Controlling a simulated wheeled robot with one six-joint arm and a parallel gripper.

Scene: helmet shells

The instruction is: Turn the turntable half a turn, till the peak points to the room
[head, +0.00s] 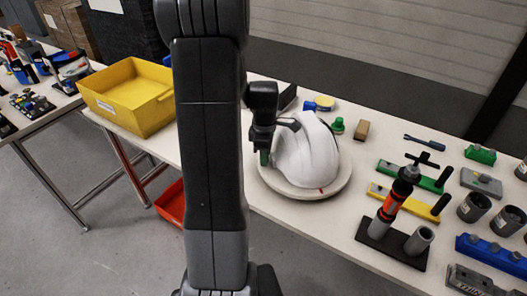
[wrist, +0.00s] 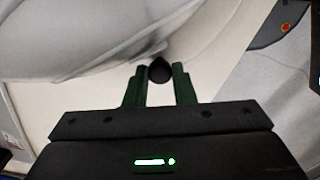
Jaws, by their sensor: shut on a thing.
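The turntable (head: 334,188) is a pale round disc on the white table, and its surface also shows in the wrist view (wrist: 207,50). A white helmet shell (head: 312,150) sits on it, and its pale curved side fills the upper left of the wrist view (wrist: 60,35). A small red mark shows at the disc's front edge. My gripper (head: 264,158) is at the disc's left side, beside the shell. In the wrist view its green fingers (wrist: 159,88) are shut on a dark round peg (wrist: 159,69). The peg is hidden in the head view. I cannot clearly tell the peak.
A yellow bin (head: 130,95) stands on the table to the left. To the right are a black stand with a red-orange tool (head: 392,215), green and yellow bars, and several dark cups. A wooden block (head: 361,130) and a green knob (head: 338,125) lie behind the turntable.

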